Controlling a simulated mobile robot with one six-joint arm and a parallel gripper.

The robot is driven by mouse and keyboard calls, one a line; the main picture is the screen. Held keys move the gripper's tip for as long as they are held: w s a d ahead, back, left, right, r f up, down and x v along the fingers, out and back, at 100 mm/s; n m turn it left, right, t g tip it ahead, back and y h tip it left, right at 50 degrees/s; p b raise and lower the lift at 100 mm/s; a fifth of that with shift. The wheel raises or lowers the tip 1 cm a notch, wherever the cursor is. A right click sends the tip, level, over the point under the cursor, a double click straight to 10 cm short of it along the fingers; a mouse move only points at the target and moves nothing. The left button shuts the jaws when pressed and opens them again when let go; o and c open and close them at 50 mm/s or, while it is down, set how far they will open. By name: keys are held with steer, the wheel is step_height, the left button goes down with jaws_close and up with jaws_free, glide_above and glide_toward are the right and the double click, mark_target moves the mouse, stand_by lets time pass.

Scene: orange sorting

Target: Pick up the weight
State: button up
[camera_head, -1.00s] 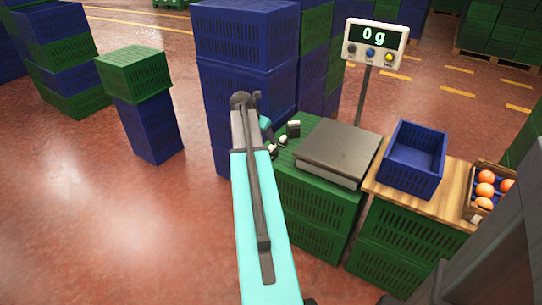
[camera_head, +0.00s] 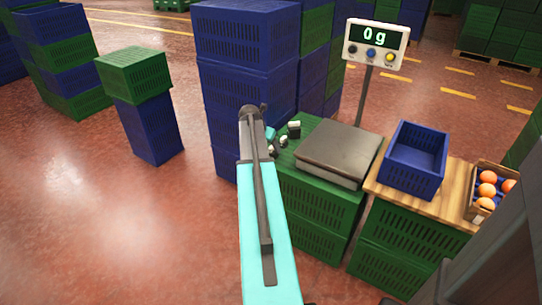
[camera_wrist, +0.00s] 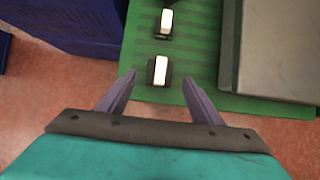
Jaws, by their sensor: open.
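Two small weights, dark with pale tops, stand on the green crate top (camera_wrist: 202,40). In the wrist view the nearer weight (camera_wrist: 160,70) is just beyond my gripper (camera_wrist: 160,97), roughly centred between its two fingers. The farther weight (camera_wrist: 166,20) stands beyond it. My gripper is open and empty, and its fingers touch neither weight. In the head view one weight shows (camera_head: 294,129) beside the scale, and a pale one (camera_head: 283,141) shows near my arm's end. My gripper is mostly hidden behind my arm there.
The scale (camera_head: 338,150) stands right of the weights, its display (camera_head: 375,42) reading 0 g. Blue crates (camera_head: 245,85) are stacked to the left behind. An empty blue crate (camera_head: 413,160) and a box of oranges (camera_head: 478,206) stand on a wooden board at right.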

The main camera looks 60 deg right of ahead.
mark_target(271, 147)
steer(key=shift+d+f, duration=0.15)
steer(key=shift+f, duration=0.15)
steer(key=shift+f, duration=0.1)
steer(key=shift+b+x, duration=0.5)
steer(key=shift+x, duration=2)
steer(key=shift+d, duration=0.1)
jaws_close()
steer(key=shift+r, duration=0.2)
